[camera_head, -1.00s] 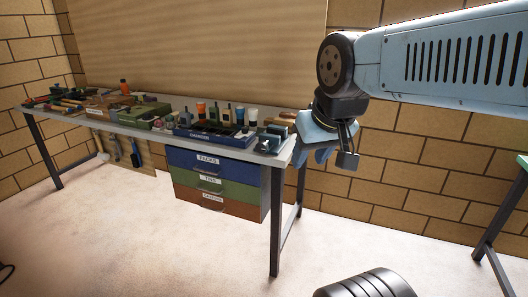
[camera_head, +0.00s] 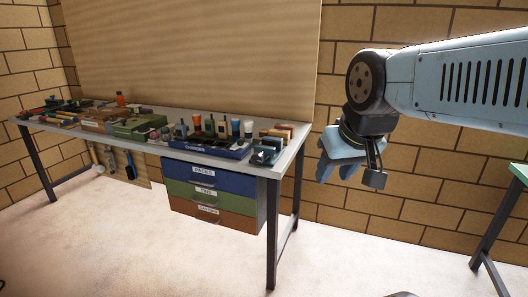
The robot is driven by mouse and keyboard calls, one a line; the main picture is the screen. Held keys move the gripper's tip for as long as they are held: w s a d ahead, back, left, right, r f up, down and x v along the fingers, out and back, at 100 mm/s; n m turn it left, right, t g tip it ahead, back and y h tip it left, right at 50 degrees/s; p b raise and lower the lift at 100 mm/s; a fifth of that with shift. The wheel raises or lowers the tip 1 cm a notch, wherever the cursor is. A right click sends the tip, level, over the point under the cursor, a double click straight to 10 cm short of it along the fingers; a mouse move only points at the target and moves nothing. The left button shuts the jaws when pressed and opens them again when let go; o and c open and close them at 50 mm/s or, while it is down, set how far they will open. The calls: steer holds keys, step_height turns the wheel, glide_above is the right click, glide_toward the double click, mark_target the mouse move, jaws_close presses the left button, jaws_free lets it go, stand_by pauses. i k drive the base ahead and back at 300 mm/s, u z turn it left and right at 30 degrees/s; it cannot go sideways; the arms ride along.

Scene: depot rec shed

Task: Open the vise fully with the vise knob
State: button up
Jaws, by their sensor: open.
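The vise (camera_head: 265,153) looks like a small blue-grey block at the front right end of the workbench (camera_head: 290,160). It is small in this view, so its jaw gap and its knob cannot be made out. My gripper (camera_head: 337,172) hangs in the air to the right of the bench end, with its blue fingers pointing down. It is open and empty, apart from the vise and touching nothing.
A blue tray (camera_head: 210,147) with bottles stands left of the vise, and brown blocks (camera_head: 285,131) lie behind it. Drawers (camera_head: 210,190) hang under the bench. A green-topped table (camera_head: 520,172) stands at the right edge. Floor between the tables is clear.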

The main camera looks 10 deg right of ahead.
mark_target(257, 157)
steer(key=u, duration=0.05)
steer(key=i, duration=0.9)
steer(key=u, duration=0.6)
